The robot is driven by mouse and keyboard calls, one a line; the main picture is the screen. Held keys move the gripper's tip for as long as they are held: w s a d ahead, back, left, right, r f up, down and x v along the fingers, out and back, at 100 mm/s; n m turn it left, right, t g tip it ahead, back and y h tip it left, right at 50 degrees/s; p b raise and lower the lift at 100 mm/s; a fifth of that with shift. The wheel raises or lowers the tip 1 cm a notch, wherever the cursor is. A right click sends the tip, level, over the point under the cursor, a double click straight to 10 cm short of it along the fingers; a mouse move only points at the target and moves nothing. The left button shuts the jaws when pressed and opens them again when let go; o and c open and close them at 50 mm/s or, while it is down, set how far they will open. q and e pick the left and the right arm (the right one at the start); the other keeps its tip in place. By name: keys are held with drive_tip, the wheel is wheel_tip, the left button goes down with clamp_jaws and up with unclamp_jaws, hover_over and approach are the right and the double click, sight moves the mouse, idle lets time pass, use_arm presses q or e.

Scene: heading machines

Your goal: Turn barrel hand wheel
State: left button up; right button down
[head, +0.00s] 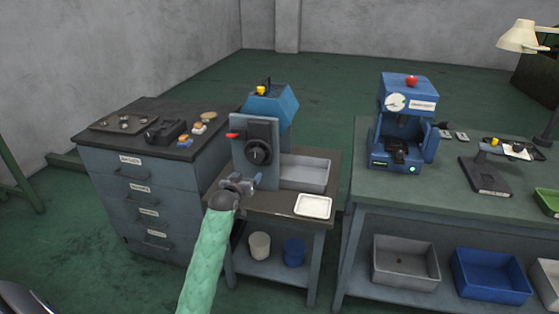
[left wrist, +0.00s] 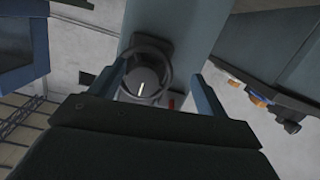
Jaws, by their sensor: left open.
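The black barrel hand wheel (head: 258,152) is on the front of a grey upright machine on the small middle bench. In the left wrist view the wheel (left wrist: 142,82) shows as a dark ring around a hub with a white line, pointing nearly straight up and down. My left gripper (head: 240,184) is open and empty, just below and in front of the wheel in the head view. In the left wrist view its two fingers (left wrist: 160,90) appear on either side of the wheel; contact cannot be told. My right gripper is not in view.
A red handle (head: 233,135) sticks out left of the wheel. A grey bin (head: 305,173) and a white tray (head: 314,206) are on the bench to the right. A drawer cabinet (head: 150,200) stands close on the left, and a green-topped workbench (head: 440,195) on the right.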

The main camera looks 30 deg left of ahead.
sight(255, 159)
use_arm(q)
drive_tip(key=w+r, duration=0.1)
drive_tip(key=w, duration=0.1)
drive_tip(key=w+r+t+p, duration=0.1)
drive_tip(key=w, duration=0.2)
drive_tip(key=w+r+t+p, duration=0.1)
drive_tip(key=w, duration=0.1)
drive_tip(key=shift+w+a+r, duration=0.15)
drive_tip(key=shift+w+r, duration=0.1)
drive_tip(key=shift+r, duration=0.05)
drive_tip(key=shift+w+a+f, duration=0.1)
drive_tip(key=shift+w, duration=0.4)
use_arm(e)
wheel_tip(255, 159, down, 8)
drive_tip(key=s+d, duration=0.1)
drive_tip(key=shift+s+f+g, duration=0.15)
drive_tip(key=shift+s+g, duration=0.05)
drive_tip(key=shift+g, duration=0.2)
use_arm(q)
drive_tip(key=shift+c, duration=0.5)
drive_tip(key=c, duration=0.9)
